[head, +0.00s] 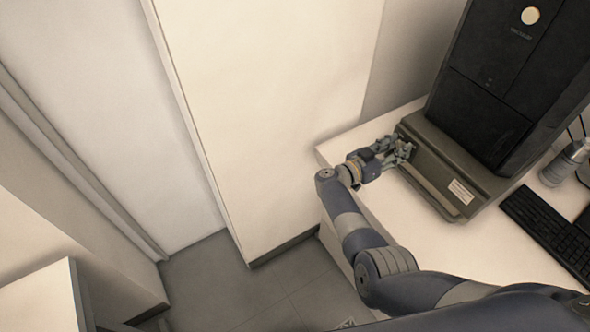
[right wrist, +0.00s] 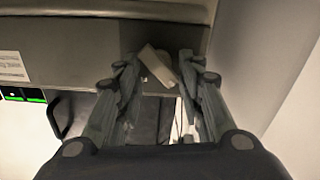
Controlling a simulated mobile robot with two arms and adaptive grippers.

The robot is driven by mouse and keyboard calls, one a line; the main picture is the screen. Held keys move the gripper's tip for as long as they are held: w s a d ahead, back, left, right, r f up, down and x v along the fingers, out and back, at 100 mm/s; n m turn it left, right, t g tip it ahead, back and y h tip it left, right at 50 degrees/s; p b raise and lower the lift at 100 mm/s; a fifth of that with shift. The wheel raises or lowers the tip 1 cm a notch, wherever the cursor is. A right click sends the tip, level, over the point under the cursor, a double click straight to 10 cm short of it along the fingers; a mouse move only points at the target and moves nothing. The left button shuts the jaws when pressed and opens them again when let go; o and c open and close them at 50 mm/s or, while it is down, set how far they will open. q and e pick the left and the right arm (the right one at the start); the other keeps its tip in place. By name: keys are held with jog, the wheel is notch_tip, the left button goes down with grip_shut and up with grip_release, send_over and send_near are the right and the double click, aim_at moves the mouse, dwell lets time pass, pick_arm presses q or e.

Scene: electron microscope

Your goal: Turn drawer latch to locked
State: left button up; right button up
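The drawer latch (right wrist: 158,66) is a small pale bar on the drawer front, tilted in the right wrist view. Its upper end leans left and its lower end leans right. My right gripper (right wrist: 158,75) is at the drawer front, with one finger on each side of the latch. The fingers are apart, and I see no clear grip on the latch. In the head view my right gripper (head: 403,150) is at the left end of the grey-green base drawer (head: 437,183) and hides the latch. My left gripper is not in view.
The tall black microscope housing (head: 505,75) stands on the base. A white label (head: 461,192) is on the drawer front. A keyboard (head: 552,232) and a grey cylinder (head: 566,161) are at the right. The white table (head: 425,230) is clear before the drawer.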

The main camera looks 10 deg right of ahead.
jog(key=shift+s+f+m+b, duration=0.1)
jog(key=shift+f+m+b, duration=0.2)
jog(key=shift+m, duration=0.5)
jog(key=m+b, duration=0.8)
jog(key=m, duration=0.1)
jog(key=shift+s+d+f+b, duration=0.2)
jog(key=shift+s+b, duration=0.1)
jog(key=shift+b, duration=0.1)
jog(key=v, duration=1.1)
jog(key=w+a+r+n+t+y, duration=0.4)
jog(key=a+r+n+t+y, duration=0.6)
jog(key=t, duration=0.4)
jog(key=s+a+f+n+g+y, duration=0.2)
jog(key=s+a+f+n+y, duration=0.2)
jog(key=a+n+y, duration=0.6)
jog(key=shift+s+f+n+y+b, duration=0.25)
jog(key=shift+s+n+y, duration=0.35)
jog(key=shift+n+y, duration=0.65)
jog(key=shift+m+y, duration=0.25)
jog(key=shift+o, duration=0.7)
jog(key=shift+a, duration=0.1)
